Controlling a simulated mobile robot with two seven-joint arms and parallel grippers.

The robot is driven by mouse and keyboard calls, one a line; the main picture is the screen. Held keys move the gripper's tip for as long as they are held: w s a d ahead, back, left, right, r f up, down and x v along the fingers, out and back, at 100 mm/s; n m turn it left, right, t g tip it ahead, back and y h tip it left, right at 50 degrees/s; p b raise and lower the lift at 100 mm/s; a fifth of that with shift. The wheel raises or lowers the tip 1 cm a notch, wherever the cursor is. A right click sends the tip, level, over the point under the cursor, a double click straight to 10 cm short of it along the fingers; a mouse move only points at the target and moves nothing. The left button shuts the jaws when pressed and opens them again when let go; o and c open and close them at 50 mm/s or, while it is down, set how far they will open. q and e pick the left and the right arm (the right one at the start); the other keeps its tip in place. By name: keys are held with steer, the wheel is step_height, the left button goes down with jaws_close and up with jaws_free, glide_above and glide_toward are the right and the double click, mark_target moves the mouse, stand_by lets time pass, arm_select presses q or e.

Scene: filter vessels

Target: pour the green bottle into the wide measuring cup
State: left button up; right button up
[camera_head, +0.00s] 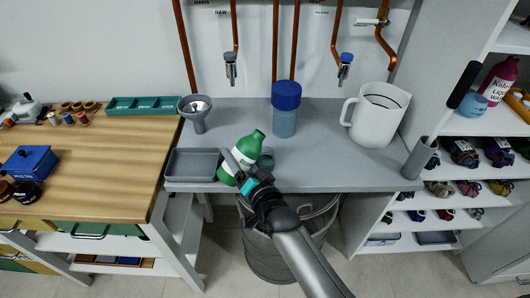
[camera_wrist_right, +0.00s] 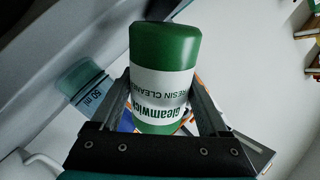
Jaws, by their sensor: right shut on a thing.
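The green bottle (camera_head: 246,146) with a white label is tilted, its neck toward the upper right in the head view. My right gripper (camera_head: 241,168) is shut on it over the counter's front part. In the right wrist view the bottle (camera_wrist_right: 165,75) sits between the fingers, its label upside down. A wide white jug (camera_head: 378,118) with a handle stands upright at the right. I cannot tell which is the wide measuring cup. My left gripper is not in view.
A grey funnel (camera_head: 197,115), a grey tray (camera_head: 193,165) and a blue-lidded container (camera_head: 285,110) stand on the grey counter (camera_head: 330,172). Copper pipes with taps (camera_head: 345,66) hang above. A bin (camera_head: 268,258) is below the counter edge. Shelves stand at right.

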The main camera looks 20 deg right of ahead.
steer(key=shift+w+d+r+n+p, duration=0.1)
steer(key=shift+d+r+n+p, duration=0.05)
steer(key=shift+r+n+p, duration=0.95)
steer(key=shift+n+p, duration=0.1)
steer(key=shift+p, duration=0.1)
steer(key=shift+a+f+n+t, duration=0.2)
steer(key=shift+a+n+t, duration=0.1)
steer(key=shift+n, duration=0.2)
steer(key=shift+a+f+n+b, duration=0.15)
steer(key=shift+f+n+b, duration=0.35)
steer(key=shift+f+b, duration=0.2)
steer(key=shift+s+a+n+h, duration=0.2)
steer(key=shift+n+h, duration=0.1)
steer(key=shift+n, duration=0.7)
steer(key=shift+f+n+t+b, duration=0.2)
steer(key=shift+n+t+b, duration=0.2)
steer(key=shift+n, duration=0.7)
steer(key=shift+r, duration=0.1)
